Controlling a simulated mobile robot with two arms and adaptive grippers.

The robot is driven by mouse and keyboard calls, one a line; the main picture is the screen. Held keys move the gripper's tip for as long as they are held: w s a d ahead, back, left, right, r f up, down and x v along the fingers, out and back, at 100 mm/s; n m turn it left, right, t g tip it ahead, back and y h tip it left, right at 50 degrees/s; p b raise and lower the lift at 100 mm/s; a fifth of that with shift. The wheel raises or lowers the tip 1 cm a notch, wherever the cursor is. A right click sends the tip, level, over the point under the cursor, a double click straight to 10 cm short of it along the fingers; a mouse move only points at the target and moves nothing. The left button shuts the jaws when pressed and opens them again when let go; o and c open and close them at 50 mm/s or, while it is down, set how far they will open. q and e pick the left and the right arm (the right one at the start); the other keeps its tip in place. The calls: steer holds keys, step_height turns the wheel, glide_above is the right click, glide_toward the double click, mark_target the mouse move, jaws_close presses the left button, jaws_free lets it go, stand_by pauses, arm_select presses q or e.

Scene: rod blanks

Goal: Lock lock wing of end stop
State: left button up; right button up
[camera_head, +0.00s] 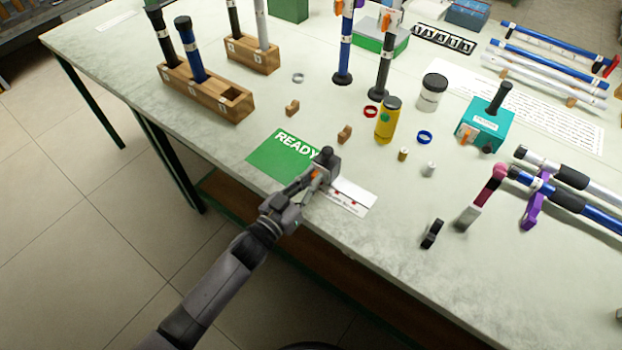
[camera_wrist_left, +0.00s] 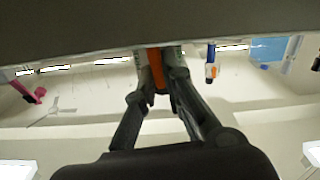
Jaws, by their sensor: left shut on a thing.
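The end stop (camera_head: 330,165) looks like a small dark block with a black knob, at the right edge of the green READY mat (camera_head: 262,158). An orange piece that appears to be its lock wing (camera_head: 316,174) shows at the fingertips of my left gripper (camera_head: 314,178). In the left wrist view the orange wing (camera_wrist_left: 159,78) stands between the two fingers of the left gripper (camera_wrist_left: 160,85), which are shut on it. The fingers partly hide the wing, so its exact angle is unclear. My right gripper is in neither view.
A white card (camera_head: 352,192) lies just right of the gripper. A yellow canister (camera_head: 387,122), small wooden blocks and rings stand behind. A wooden rack (camera_head: 205,92) holds rods at the back left. Rods and a purple clamp (camera_head: 533,207) are at the right. The table's front edge is close.

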arm_select(q)
jaws_close()
steer(key=shift+m, duration=0.8)
steer(key=o, duration=0.6)
jaws_free()
steer(key=v, duration=1.2)
